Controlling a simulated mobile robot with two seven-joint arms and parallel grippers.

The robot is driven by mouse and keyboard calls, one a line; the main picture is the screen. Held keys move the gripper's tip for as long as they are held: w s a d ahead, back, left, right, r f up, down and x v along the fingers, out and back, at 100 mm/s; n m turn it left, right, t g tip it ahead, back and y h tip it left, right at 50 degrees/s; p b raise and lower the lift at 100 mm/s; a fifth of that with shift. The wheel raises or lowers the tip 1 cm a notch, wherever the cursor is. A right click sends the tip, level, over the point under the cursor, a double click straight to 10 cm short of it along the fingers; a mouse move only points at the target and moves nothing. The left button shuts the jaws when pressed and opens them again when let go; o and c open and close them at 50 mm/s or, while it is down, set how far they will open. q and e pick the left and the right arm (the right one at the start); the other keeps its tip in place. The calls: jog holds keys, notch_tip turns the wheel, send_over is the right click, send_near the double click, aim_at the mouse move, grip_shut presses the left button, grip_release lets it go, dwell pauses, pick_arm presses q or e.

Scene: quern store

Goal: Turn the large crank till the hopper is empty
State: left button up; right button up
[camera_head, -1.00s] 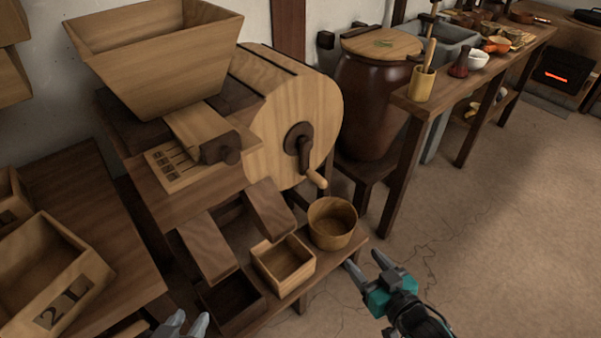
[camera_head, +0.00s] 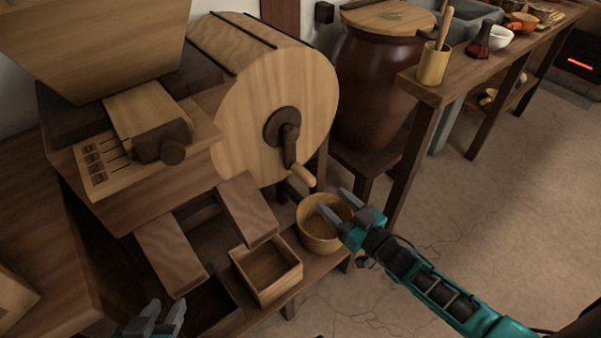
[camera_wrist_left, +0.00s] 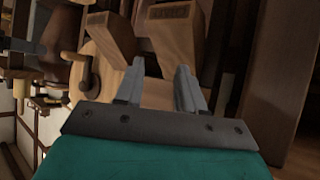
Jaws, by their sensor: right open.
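The large crank (camera_head: 288,148) sits on the round face of the wooden drum housing (camera_head: 240,90). Its dark arm points down to a pale wooden handle (camera_head: 303,175). The wooden hopper (camera_head: 100,45) is at the upper left, cut by the picture's top edge; its inside is hidden. My right gripper (camera_head: 334,203) is open and empty, just below and right of the handle, apart from it, and overlaps the round tub in the picture. My left gripper (camera_head: 165,312) is low at the bottom edge. In the left wrist view its fingers (camera_wrist_left: 158,80) stand apart with nothing between them.
Below the housing are two sloping chutes, a square wooden box (camera_head: 266,272) and a round wooden tub (camera_head: 318,235) on a low shelf. A large brown barrel (camera_head: 375,100) and a long table (camera_head: 425,92) stand to the right. The floor at right is clear.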

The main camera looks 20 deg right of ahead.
aim_at(314, 185)
jog(key=b+x, duration=0.5)
jog(key=x, duration=0.4)
jog(key=shift+w+a+f, duration=0.2)
jog(key=shift+w, duration=0.15)
jog(key=shift+w+a+r, duration=0.1)
jog(key=shift+w+r, duration=0.05)
jog(key=shift+w, duration=0.15)
pick_arm(q)
jog(key=f, duration=0.1)
jog(key=d+f, duration=0.1)
jog(key=f, duration=0.1)
jog(key=shift+w+d, duration=0.15)
pick_arm(e)
jog(key=c, duration=1.1)
